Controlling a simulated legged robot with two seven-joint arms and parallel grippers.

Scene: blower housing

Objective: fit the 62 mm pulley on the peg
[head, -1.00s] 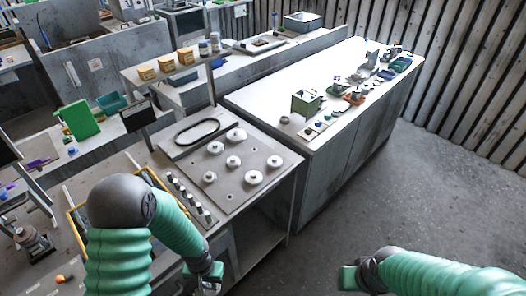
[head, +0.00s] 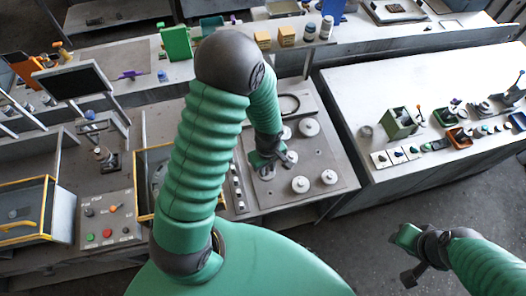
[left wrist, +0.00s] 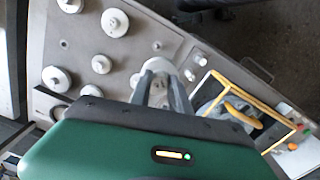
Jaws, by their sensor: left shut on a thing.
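My left gripper (head: 268,170) is over the left part of the grey pulley panel (head: 345,187). In the left wrist view its two fingers (left wrist: 161,82) are shut on a pale pulley (left wrist: 158,94), mostly hidden between them and behind the gripper body. Several white pulleys stand on the panel, such as one at the back (head: 308,128) and one at the right (head: 329,177). A bare short peg (left wrist: 156,45) shows on the panel in the left wrist view. I cannot tell pulley sizes. My right gripper (head: 408,255) hangs over the floor, its jaws unclear.
A yellow-edged frame (head: 150,170) and a button box (head: 106,222) stand left. The right bench (head: 360,85) holds a green box (head: 398,123) and small parts.

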